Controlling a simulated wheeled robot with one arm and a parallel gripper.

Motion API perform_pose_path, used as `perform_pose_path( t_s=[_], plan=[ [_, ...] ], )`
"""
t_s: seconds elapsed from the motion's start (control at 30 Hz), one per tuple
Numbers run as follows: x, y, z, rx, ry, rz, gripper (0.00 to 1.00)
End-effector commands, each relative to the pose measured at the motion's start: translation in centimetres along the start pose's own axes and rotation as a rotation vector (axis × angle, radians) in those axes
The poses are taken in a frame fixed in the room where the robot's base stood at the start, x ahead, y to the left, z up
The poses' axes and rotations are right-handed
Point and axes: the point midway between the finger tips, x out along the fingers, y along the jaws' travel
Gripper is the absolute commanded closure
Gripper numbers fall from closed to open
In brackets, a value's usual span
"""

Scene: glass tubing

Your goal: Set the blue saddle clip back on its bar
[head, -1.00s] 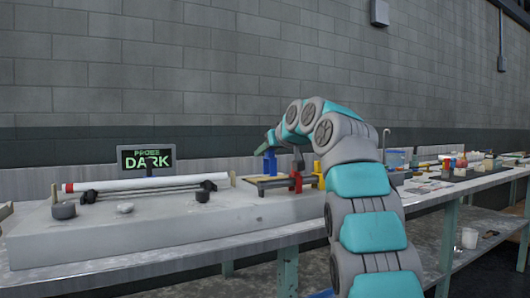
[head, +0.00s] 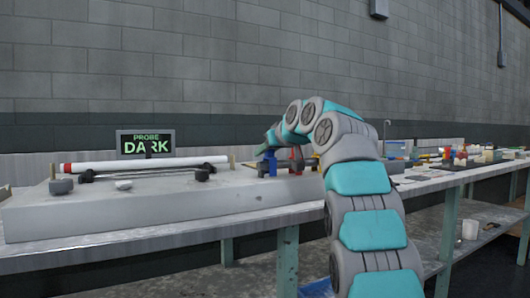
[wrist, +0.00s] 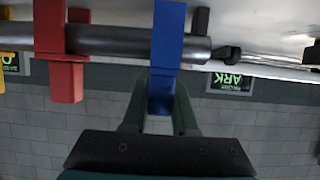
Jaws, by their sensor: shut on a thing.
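The blue saddle clip (wrist: 168,35) is in the middle of the wrist view, gripped near one end between the dark green fingers of my gripper (wrist: 161,88). It crosses in front of the dark grey bar (wrist: 120,42), close to the bar's right end. I cannot tell whether it is seated on the bar or just in front of it. In the head view my gripper (head: 272,137) is over the right end of the grey bench block, with blue (head: 272,158) just below it. My arm partly hides that area.
A red clip (wrist: 50,35) is on the bar left of the blue one, and a yellow piece (wrist: 12,36) stands beyond it. The probe sign (head: 146,144) reads DARK, behind a white tube (head: 145,166). Knobs (head: 61,187) stand at the block's front left.

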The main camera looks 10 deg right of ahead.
Motion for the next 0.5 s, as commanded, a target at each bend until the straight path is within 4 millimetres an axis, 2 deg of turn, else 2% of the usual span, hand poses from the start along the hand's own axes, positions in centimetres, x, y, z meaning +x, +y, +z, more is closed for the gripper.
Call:
perform_pose_path(
  t_s=[0.27, 0.3, 0.5],
  plan=[
    [-0.02, -0.01, -0.04, 0.0, 0.0, 0.0, 1.0],
    [-0.02, -0.01, -0.04, 0.0, 0.0, 0.0, 0.72],
    [-0.01, -0.02, -0.03, 0.0, 0.0, 0.0, 0.49]
  ],
)
